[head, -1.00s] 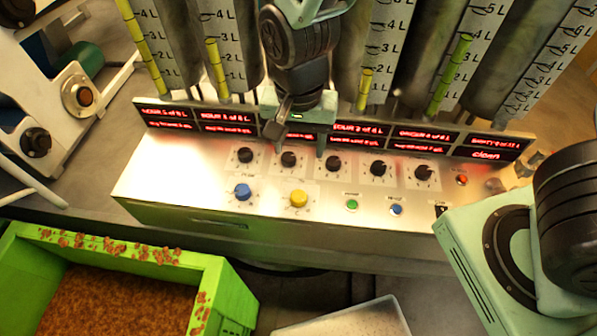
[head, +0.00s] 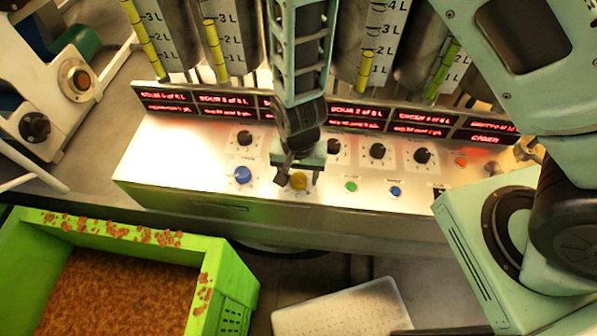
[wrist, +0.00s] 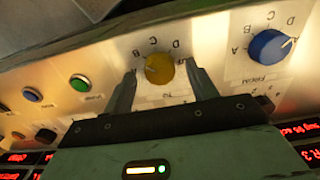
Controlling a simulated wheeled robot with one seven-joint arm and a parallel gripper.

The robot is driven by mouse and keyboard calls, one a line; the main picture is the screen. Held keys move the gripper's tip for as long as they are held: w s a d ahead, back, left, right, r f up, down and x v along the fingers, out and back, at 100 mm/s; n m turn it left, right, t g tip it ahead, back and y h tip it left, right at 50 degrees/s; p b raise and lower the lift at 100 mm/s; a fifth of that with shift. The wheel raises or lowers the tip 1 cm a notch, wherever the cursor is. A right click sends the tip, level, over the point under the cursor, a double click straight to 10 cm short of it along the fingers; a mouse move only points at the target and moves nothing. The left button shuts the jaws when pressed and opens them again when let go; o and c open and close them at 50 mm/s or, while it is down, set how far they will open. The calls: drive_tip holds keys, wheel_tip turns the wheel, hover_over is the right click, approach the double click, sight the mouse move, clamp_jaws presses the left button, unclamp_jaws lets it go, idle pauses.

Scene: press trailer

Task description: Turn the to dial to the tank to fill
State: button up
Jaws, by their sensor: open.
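The yellow dial, labelled "TO" as far as I can read it, sits on the metal panel, and it shows in the head view (head: 299,181) and the wrist view (wrist: 159,69). Letters ring it in the wrist view; B, C and D are legible. My gripper (head: 298,178) is open over it. In the wrist view my gripper's fingers (wrist: 160,82) stand to either side of the dial with a gap on each side. The blue "FROM" dial (wrist: 270,47) is beside it and also shows in the head view (head: 243,175).
A row of black knobs (head: 378,151) and red-lit displays (head: 360,113) lies behind the dial. Green (head: 351,187) and blue (head: 395,191) buttons are to its right. Tall gauged tanks (head: 368,45) stand behind. A green crate (head: 232,280) is at front left.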

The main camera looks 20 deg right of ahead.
drive_tip(key=shift+f, duration=0.4)
drive_tip(key=c, duration=1)
drive_tip(key=m, duration=0.4)
drive_tip(key=shift+p, duration=0.3)
drive_tip(key=m+p, duration=0.1)
drive_tip(key=m, duration=0.3)
drive_tip(key=shift+m, duration=0.3)
